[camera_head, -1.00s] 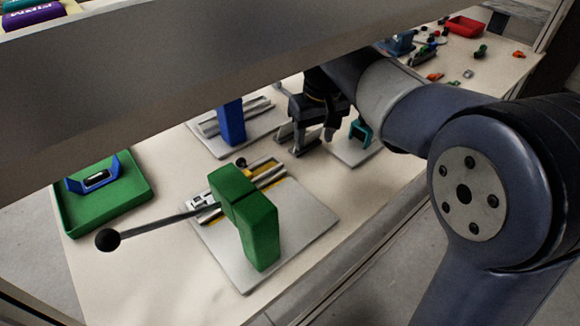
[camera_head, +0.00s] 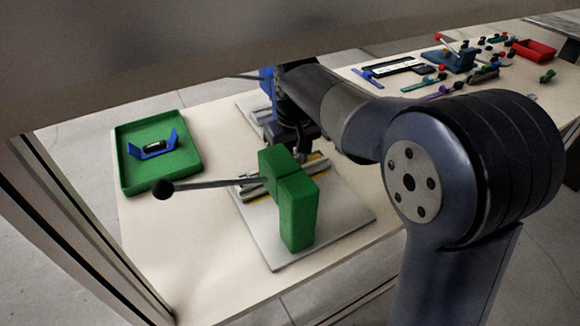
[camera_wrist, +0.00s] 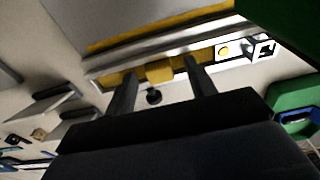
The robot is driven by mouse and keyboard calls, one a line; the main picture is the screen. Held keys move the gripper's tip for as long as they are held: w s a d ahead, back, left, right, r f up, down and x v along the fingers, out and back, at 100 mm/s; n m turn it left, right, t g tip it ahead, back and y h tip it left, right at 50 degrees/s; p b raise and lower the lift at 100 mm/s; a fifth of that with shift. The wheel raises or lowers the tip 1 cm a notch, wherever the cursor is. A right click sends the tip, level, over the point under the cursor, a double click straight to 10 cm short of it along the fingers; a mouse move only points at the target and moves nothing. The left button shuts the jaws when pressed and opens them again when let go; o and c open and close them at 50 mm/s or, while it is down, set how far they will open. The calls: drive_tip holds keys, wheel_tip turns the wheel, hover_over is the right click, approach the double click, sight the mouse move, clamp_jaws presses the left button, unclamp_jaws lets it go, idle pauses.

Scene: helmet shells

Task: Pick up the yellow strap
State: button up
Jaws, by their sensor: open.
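A yellow strip (camera_wrist: 160,33) runs along a metal rail (camera_wrist: 165,50) in the wrist view, and a yellow piece (camera_wrist: 159,73) shows below the rail, between my fingertips. I cannot tell which is the strap or whether they are joined. In the head view, a little yellow (camera_head: 316,157) shows on the plate behind the green block (camera_head: 298,210). My gripper (camera_wrist: 160,78) is open, its fingers on either side of the yellow piece. I cannot tell whether they touch it. In the head view my fingertips are hidden behind the green block.
A long lever with a black knob (camera_head: 162,189) sticks out left from the green block on a grey plate (camera_head: 345,218). A green tray (camera_head: 124,177) holding a blue bracket (camera_head: 171,147) stands at left. A grey beam (camera_head: 250,50) crosses the top of the head view.

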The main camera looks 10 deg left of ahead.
drive_tip(key=shift+c, duration=0.4)
drive_tip(key=c, duration=1)
drive_tip(key=shift+o, duration=0.2)
drive_tip(key=shift+r, duration=0.15)
